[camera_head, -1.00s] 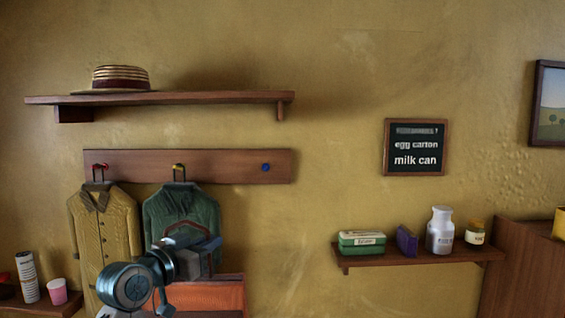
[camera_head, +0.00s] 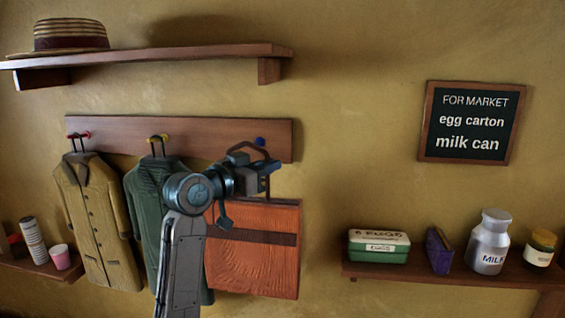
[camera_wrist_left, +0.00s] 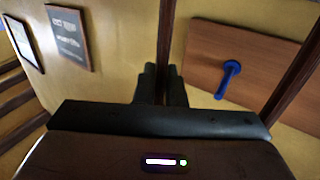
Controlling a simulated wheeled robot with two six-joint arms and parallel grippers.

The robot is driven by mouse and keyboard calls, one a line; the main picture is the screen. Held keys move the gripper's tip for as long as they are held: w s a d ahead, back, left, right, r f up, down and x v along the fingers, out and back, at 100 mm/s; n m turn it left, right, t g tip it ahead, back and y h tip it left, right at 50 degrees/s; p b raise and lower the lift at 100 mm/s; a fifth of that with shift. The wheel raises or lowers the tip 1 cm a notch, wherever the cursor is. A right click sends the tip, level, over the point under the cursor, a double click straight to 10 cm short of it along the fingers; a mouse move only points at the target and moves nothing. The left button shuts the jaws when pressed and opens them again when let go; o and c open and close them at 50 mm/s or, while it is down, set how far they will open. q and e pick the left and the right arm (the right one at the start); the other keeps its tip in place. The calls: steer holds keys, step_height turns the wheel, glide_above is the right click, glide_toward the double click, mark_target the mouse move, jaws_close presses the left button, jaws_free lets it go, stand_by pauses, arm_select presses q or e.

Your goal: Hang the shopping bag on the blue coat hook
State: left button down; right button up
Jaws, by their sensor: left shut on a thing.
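The shopping bag (camera_head: 265,262) is orange with a brown band and a brown handle. It hangs upright below my left gripper (camera_head: 262,170), which is shut on the handle, in front of the wall. The blue coat hook (camera_head: 260,142) is at the right end of the wooden rail, right by the top of the handle in the head view. In the left wrist view the blue hook (camera_wrist_left: 228,78) shows between two dark handle bars (camera_wrist_left: 165,50). I cannot tell whether the handle is around the hook or only in front of it. My right gripper is not in view.
A tan coat (camera_head: 97,215) and a green coat (camera_head: 150,190) hang on the rail (camera_head: 210,140) left of the bag. A shelf with a hat (camera_head: 70,36) is above. A shelf with a milk can (camera_head: 489,242) and an egg carton (camera_head: 378,245) is at right.

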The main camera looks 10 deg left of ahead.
arm_select(q)
steer(key=shift+s+a+r, duration=0.35)
steer(key=shift+s+a, duration=0.15)
steer(key=shift+a, duration=0.1)
steer(key=w, duration=0.2)
steer(key=w+d+f, duration=0.1)
steer(key=shift+w, duration=0.3)
steer(key=shift+w+a+r+b, duration=0.2)
steer(key=shift+w+a+b, duration=0.15)
steer(key=shift+w, duration=0.15)
steer(key=shift+w+d+f+b, duration=0.1)
steer(key=shift+w+f+b, duration=0.15)
steer(key=shift+w, duration=0.65)
steer(key=shift+w+f+b, duration=0.1)
steer(key=shift+w+f, duration=0.1)
steer(key=shift+w, duration=0.65)
steer(key=shift+w+d+f+b, duration=0.1)
steer(key=shift+w+f+b, duration=0.15)
steer(key=shift+w, duration=0.65)
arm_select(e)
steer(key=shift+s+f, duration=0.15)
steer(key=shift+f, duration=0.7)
arm_select(q)
steer(key=c, duration=1.4)
jaws_free()
steer(key=shift+c, duration=0.2)
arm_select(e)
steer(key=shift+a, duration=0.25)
